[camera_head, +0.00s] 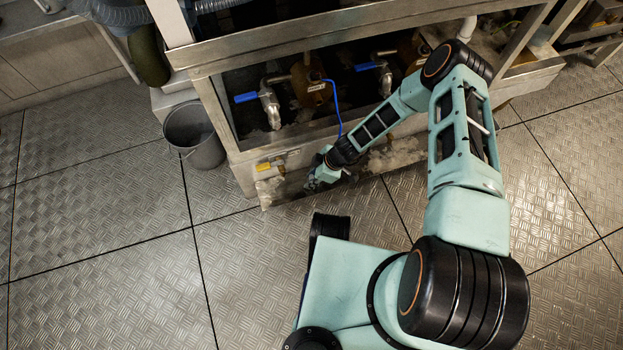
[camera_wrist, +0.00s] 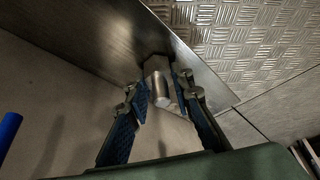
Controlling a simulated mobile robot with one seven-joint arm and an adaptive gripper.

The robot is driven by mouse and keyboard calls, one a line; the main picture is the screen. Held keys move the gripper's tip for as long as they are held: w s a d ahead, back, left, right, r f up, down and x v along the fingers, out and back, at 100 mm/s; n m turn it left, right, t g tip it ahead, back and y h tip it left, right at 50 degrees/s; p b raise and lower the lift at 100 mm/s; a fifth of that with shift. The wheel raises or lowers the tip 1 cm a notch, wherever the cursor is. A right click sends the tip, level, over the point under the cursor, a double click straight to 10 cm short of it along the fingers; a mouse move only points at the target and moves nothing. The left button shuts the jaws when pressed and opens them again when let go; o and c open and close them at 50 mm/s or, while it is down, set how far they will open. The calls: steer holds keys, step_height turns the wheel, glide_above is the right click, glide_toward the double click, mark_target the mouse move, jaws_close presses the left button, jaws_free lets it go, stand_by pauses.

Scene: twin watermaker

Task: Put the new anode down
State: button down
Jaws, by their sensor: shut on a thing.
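The new anode (camera_wrist: 160,90) is a short grey metal cylinder, seen close up in the wrist view. My gripper (camera_wrist: 158,84) has its two blue-padded fingers on either side of the anode and is shut on it. A smooth metal surface with a straight edge lies behind and below the anode; I cannot tell whether the anode touches it. In the head view my gripper (camera_head: 314,180) is low at the front edge of the machine's frame, and the anode there is too small to make out.
The steel frame (camera_head: 232,150) holds valves with blue handles (camera_head: 246,97), a brass-coloured housing (camera_head: 312,88) with a blue cable, and a yellow handle (camera_head: 263,167) near my gripper. A grey bucket (camera_head: 205,155) stands to the left. The plated floor (camera_head: 100,230) is clear at left.

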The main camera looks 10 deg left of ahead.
steer(key=shift+f, duration=0.15)
steer(key=c, duration=1.7)
jaws_free()
steer(key=p+v, duration=0.4)
steer(key=v, duration=0.8)
